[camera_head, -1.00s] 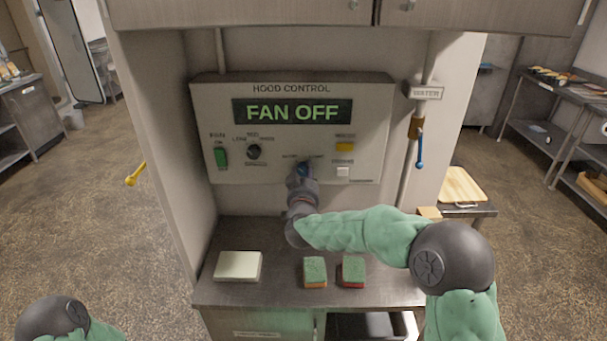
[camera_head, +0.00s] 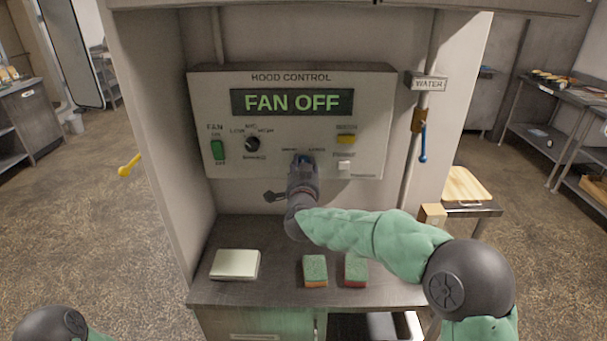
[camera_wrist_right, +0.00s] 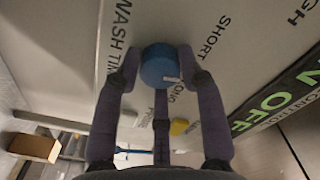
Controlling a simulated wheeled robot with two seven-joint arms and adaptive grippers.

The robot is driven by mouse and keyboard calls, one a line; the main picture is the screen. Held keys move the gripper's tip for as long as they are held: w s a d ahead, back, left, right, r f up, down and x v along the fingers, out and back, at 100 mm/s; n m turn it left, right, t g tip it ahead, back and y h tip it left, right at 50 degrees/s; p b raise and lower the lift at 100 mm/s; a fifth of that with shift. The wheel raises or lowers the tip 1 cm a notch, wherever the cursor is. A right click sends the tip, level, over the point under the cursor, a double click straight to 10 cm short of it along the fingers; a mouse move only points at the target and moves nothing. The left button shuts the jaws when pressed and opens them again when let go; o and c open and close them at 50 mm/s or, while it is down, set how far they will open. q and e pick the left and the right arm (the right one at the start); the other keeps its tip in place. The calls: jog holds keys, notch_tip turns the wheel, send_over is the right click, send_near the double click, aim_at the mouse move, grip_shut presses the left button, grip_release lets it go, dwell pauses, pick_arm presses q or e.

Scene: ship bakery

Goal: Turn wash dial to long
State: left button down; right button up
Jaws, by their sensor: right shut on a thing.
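The wash dial (camera_wrist_right: 158,66) is a blue round knob with a white mark, which sits at its lower right in the right wrist view, on the side of the LONG label. SHORT is printed farther up right and WASH TIME to the left. The dial shows small in the head view (camera_head: 305,158), low on the panel and partly behind my gripper. My right gripper (camera_wrist_right: 160,72) is shut on the dial, with fingers at both sides of it. In the head view my right gripper (camera_head: 303,172) reaches up to the panel. My left gripper is out of view.
The hood control panel (camera_head: 215,95) reads FAN OFF. It bears a green switch (camera_head: 218,150), a black dial (camera_head: 253,144), a yellow button (camera_head: 345,139) and a white button (camera_head: 344,165). Below, the counter (camera_head: 270,290) holds a pale block (camera_head: 235,264) and two sponges (camera_head: 315,270) (camera_head: 356,270). A blue-handled water valve (camera_head: 422,145) is right.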

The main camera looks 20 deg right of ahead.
jog(key=m+b, duration=0.7)
jog(key=m, duration=0.3)
jog(key=shift+f, duration=0.15)
jog(key=shift+m, duration=0.4)
jog(key=o, duration=1.1)
jog(key=shift+o, duration=0.2)
jog(key=shift+s, duration=0.1)
jog(key=v, duration=1.2)
jog(key=shift+r, duration=0.25)
